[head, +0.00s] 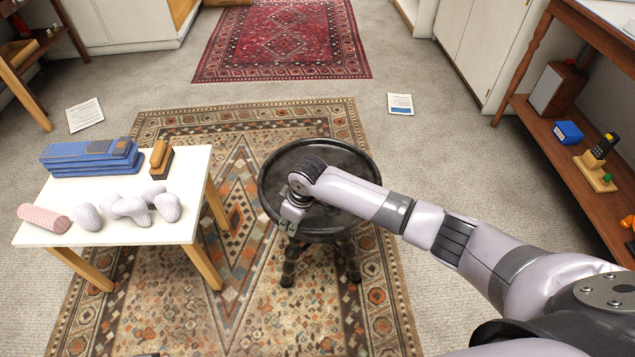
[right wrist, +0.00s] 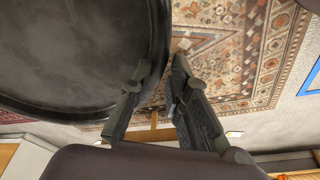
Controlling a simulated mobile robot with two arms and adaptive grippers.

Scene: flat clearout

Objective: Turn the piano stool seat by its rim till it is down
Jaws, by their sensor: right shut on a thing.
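The piano stool has a round, dark, dish-like seat (head: 283,170) with a raised rim and dark turned legs (head: 290,265). It stands upright on the patterned rug. My right gripper (head: 291,216) is at the seat's near-left rim, with my right arm reaching across the seat and hiding part of it. In the right wrist view, the seat (right wrist: 70,50) fills the upper left, and my right gripper's fingers (right wrist: 158,78) are shut on its rim, one on each side. The screw under the seat is hidden. My left gripper is not in view.
A small white table (head: 65,185) stands left of the stool, with blue boxes (head: 90,155), wrapped lumps (head: 130,207) and a pink roll (head: 44,217) on it. A wooden shelf unit (head: 560,160) is at the right. The carpet beyond the stool is mostly clear.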

